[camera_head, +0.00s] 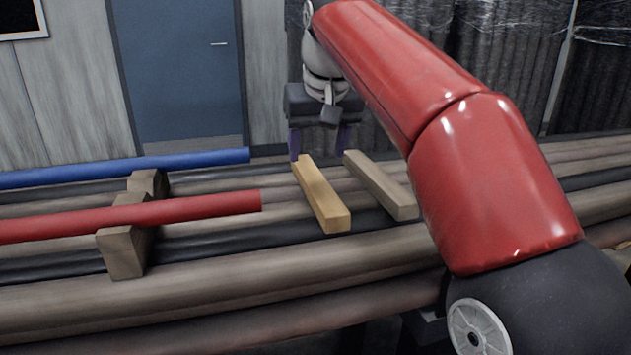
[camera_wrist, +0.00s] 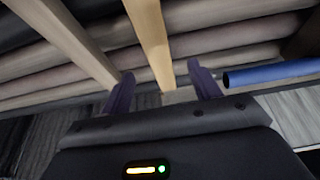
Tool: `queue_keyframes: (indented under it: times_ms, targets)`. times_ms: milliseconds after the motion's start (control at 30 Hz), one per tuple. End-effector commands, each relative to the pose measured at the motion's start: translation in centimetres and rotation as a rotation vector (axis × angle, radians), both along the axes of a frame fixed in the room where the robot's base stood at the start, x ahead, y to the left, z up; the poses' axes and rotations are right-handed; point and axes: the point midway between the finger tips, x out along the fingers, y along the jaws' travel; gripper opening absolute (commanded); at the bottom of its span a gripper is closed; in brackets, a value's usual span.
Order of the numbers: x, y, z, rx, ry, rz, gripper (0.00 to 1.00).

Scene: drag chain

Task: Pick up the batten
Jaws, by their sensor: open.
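A light yellow wooden batten (camera_head: 322,194) lies across the pipes in the head view. A greyer wooden batten (camera_head: 380,185) lies to its right, roughly parallel and apart from it. My gripper (camera_head: 320,155) is over the far ends of the two battens. In the wrist view my gripper (camera_wrist: 160,88) is open, with its purple fingers apart. The yellow batten (camera_wrist: 150,42) shows between the fingertips there, and no contact is visible. The greyer batten (camera_wrist: 70,42) lies outside the left finger.
A red bar (camera_head: 130,216) and a blue bar (camera_head: 125,168) rest by wooden blocks (camera_head: 122,252) at the left. Large pipes (camera_head: 230,284) form the uneven surface below. A blue door (camera_head: 180,70) and wall stand behind. My red arm covers the right side.

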Motion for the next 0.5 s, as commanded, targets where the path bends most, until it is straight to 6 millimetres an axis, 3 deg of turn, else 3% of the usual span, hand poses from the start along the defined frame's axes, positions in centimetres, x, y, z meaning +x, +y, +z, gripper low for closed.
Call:
queue_keyframes:
  times_ms: [367, 500]
  targets:
    - [1.3, 0.2, -3.4, 0.001, 0.001, 0.002, 0.62]
    - [1.9, 0.0, -5.6, 0.001, 0.002, 0.001, 0.62]
